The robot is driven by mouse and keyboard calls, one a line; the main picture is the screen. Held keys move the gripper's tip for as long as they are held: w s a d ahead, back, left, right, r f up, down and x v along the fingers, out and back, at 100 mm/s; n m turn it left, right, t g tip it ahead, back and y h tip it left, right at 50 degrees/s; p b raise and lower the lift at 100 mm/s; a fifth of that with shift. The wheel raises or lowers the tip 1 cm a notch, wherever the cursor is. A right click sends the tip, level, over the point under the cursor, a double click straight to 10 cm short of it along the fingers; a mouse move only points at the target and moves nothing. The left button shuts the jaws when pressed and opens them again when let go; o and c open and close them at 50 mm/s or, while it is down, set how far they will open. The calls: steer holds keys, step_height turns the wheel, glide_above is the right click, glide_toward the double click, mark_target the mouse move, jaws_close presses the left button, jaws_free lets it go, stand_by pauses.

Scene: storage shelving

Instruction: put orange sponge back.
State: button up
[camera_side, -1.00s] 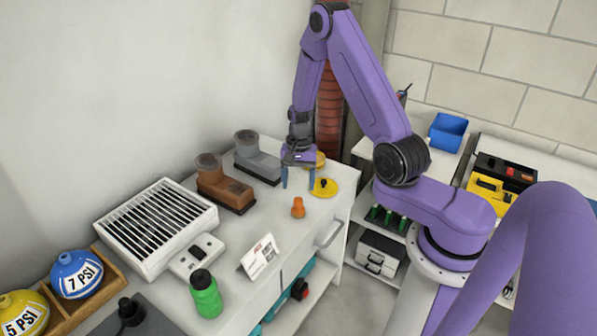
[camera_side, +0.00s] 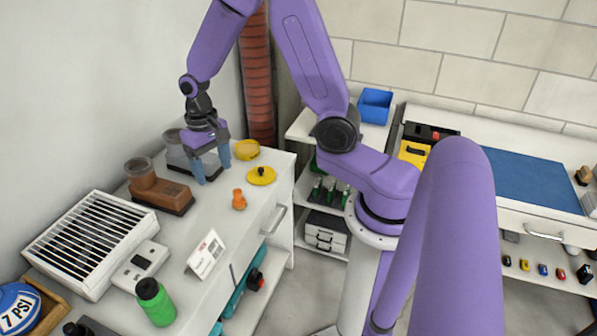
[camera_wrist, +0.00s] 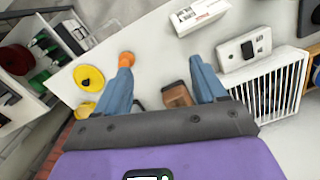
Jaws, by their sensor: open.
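I see no clear sponge shape. The only small orange thing is a stubby orange piece (camera_side: 239,199) standing on the white cabinet top (camera_side: 215,222); I cannot tell whether it is the sponge. It also shows in the wrist view (camera_wrist: 127,59), by the tip of the left finger. My gripper (camera_side: 213,174) points down, open and empty, over the back of the cabinet top. It is in front of a grey device (camera_side: 174,150) and partly hides it. The orange piece is apart from the fingers, nearer the front edge in the side view.
A yellow disc with a black knob (camera_side: 262,176) and a yellow bowl (camera_side: 246,150) stand right of my gripper. A brown device (camera_side: 158,192), grille box (camera_side: 88,240), switch box (camera_side: 140,264), white card (camera_side: 206,254) and green bottle (camera_side: 155,302) stand left. Shelving (camera_side: 325,190) is beyond.

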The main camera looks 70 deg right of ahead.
steer(key=s+a+r+n, duration=0.1)
steer(key=s+r+n, duration=0.2)
steer(key=s+n, duration=0.2)
steer(key=s+a+r+n, duration=0.2)
steer(key=s+n, duration=0.3)
steer(key=s, duration=0.5)
steer(key=s+a+r+n+t, duration=0.1)
steer(key=s+a+r+n, duration=0.1)
steer(key=s+r+n, duration=0.2)
steer(key=s+n, duration=0.2)
steer(key=s, duration=0.2)
steer(key=shift+s+a, duration=0.15)
steer(key=shift+s, duration=0.2)
